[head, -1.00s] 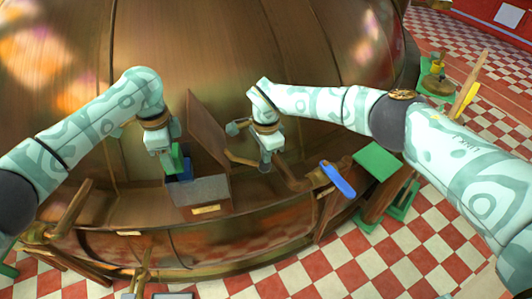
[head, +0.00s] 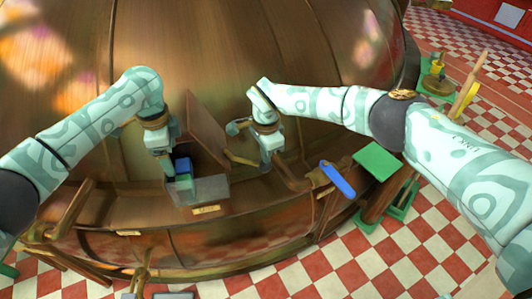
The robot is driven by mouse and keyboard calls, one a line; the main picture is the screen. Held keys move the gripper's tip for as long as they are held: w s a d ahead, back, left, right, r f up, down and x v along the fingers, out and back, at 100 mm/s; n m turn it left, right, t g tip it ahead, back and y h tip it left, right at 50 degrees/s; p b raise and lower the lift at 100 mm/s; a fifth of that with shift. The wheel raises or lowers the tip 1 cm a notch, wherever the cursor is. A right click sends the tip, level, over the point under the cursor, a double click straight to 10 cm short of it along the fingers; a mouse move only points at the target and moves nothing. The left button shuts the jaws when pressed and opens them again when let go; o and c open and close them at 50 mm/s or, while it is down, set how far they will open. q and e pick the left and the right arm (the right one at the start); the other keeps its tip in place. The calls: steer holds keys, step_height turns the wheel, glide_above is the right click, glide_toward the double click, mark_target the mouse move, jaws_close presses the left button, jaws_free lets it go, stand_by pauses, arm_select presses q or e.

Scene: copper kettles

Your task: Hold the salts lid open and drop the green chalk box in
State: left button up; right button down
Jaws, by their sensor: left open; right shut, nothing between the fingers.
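The salts box (head: 205,210) has a brown wooden body, a clear front panel and a small label. Its brown lid (head: 207,125) stands raised at the back. The green chalk box (head: 184,183) shows low behind the clear panel at the left, inside the salts box; whether it rests on the bottom I cannot tell. My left gripper (head: 176,172) is open just above it, with a blue part at its tip. My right gripper (head: 267,163) is shut and empty, to the right of the lid. Whether it touches the lid is unclear.
A large copper kettle (head: 230,50) rises behind. A brown ledge (head: 130,212) runs along its front. A blue-ended handle (head: 338,180) and a green-topped stand (head: 377,161) are at the right. Red and white checkered floor (head: 330,270) lies in front.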

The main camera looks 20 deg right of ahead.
arm_select(q)
steer(key=o, duration=0.5)
steer(key=shift+c, duration=0.2)
steer(key=shift+s, duration=0.1)
steer(key=s+r, duration=0.3)
steer(key=s, duration=1.7)
steer(key=shift+a, duration=0.35)
steer(key=shift+w, duration=0.1)
step_height(320, 180, up, 10)
steer(key=p, duration=0.7)
steer(key=shift+s+t+p, duration=0.3)
steer(key=shift+p, duration=0.05)
arm_select(e)
step_height(320, 180, up, 16)
arm_select(q)
steer(key=shift+f, duration=0.15)
